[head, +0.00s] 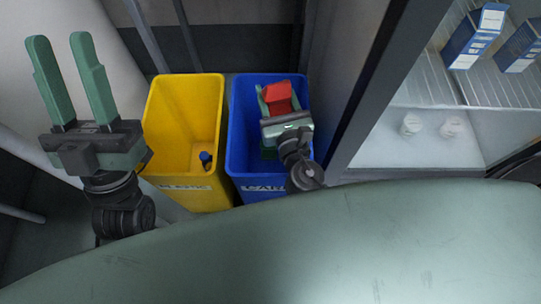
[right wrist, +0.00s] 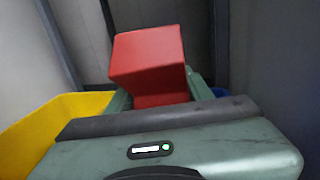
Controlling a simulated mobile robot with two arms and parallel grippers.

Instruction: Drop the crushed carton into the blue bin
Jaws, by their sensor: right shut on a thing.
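The crushed carton is red (head: 278,98) and looks bent or angled in the right wrist view (right wrist: 150,60). My right gripper (head: 277,97) is shut on it and holds it over the opening of the blue bin (head: 264,192). The gripper and carton hide part of the bin's inside.
A yellow bin (head: 184,200) stands directly left of the blue bin, with a dark item with a blue cap (head: 205,158) inside. At the right is an open white shelf unit (head: 430,92) with blue-and-white cartons (head: 474,38) and two small white pots.

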